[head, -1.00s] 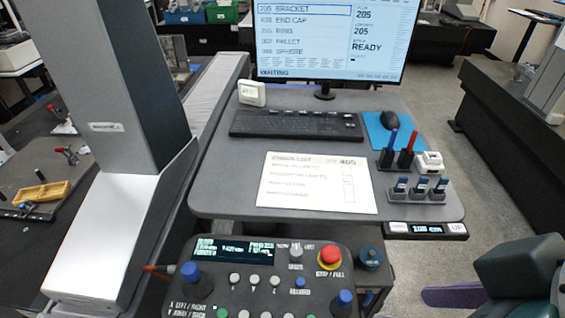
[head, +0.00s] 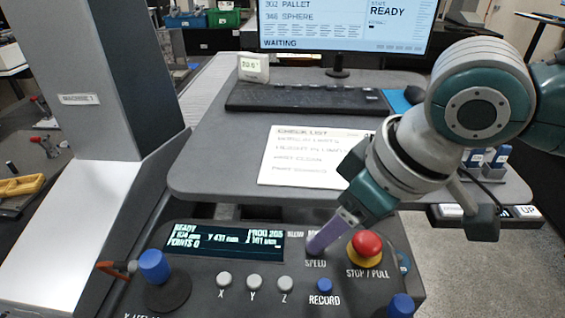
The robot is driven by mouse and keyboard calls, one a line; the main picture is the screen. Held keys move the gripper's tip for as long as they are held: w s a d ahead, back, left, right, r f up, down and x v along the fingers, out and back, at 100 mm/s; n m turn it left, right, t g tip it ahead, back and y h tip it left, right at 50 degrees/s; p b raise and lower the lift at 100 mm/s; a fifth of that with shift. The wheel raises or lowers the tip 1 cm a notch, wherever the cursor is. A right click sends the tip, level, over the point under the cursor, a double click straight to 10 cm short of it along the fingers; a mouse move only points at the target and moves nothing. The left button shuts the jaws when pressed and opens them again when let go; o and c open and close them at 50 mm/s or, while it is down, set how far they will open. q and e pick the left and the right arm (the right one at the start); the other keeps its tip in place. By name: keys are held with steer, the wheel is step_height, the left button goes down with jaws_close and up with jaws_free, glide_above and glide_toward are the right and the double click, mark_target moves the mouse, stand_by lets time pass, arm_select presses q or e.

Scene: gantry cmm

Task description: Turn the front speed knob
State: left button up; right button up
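The control panel (head: 205,285) is at the bottom centre of the head view. Its SPEED label (head: 316,264) shows just below the purple fingertips of my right gripper (head: 316,246). The speed knob above that label is hidden behind these fingers. My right gripper points down and left at the knob's place, with its fingers overlapping in view. I cannot tell whether they touch or grip the knob. My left gripper is not in view.
The red STOP / PULL button (head: 366,246) is close right of my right fingers. A blue-topped joystick (head: 155,267), grey X, Y, Z buttons (head: 254,282) and the blue RECORD button (head: 324,285) are nearby. Behind are a checklist sheet (head: 300,160), keyboard (head: 300,99) and monitor (head: 345,25).

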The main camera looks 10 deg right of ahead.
steer(key=shift+x, duration=2.2)
jaws_close()
